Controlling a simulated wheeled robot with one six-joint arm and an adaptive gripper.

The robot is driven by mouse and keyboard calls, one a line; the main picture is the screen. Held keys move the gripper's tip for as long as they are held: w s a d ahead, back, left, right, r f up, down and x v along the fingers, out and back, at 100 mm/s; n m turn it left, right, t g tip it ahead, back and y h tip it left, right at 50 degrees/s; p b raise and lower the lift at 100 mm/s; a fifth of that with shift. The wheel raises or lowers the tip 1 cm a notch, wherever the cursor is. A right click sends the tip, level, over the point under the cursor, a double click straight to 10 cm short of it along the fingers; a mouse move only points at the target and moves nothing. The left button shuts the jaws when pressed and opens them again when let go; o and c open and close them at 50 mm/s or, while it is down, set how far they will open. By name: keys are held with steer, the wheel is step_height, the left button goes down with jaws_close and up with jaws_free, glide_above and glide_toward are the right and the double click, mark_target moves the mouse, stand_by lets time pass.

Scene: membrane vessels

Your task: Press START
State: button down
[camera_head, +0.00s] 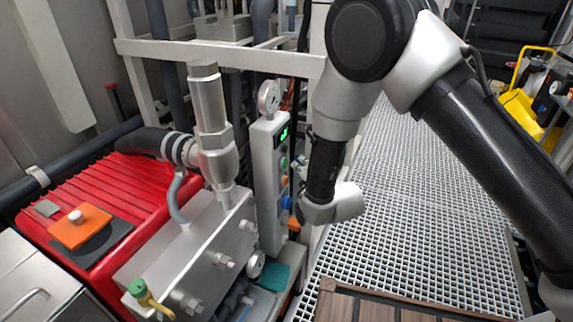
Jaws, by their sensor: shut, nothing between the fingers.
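A narrow pale control panel (266,180) stands upright beside the pump block. It has a lit green display (284,134) at the top of its front face. Below it sit a green button (284,162), an orange button (284,181) and a blue one (286,202). Their labels are too small to read, so I cannot tell which is START. My wrist hangs just right of the panel's lower half. My gripper (301,212) shows only as a dark part at the wrist's left side, near the lower controls; it is shut and empty. Its fingertips are mostly hidden, and contact cannot be told.
A round gauge (269,97) tops the panel. A steel valve block (190,245) and a red ribbed motor housing (90,205) fill the left. Open floor grating (420,220) lies right; a wooden slatted surface (375,307) is in front.

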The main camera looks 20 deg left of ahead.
steer(key=shift+a, duration=0.15)
steer(key=shift+w+a, duration=0.1)
steer(key=shift+a, duration=0.15)
steer(key=shift+a, duration=0.45)
stand_by(0.8)
stand_by(0.3)
steer(key=shift+d, duration=0.8)
steer(key=d, duration=0.3)
steer(key=s+d, duration=0.1)
steer(key=d, duration=0.1)
stand_by(0.7)
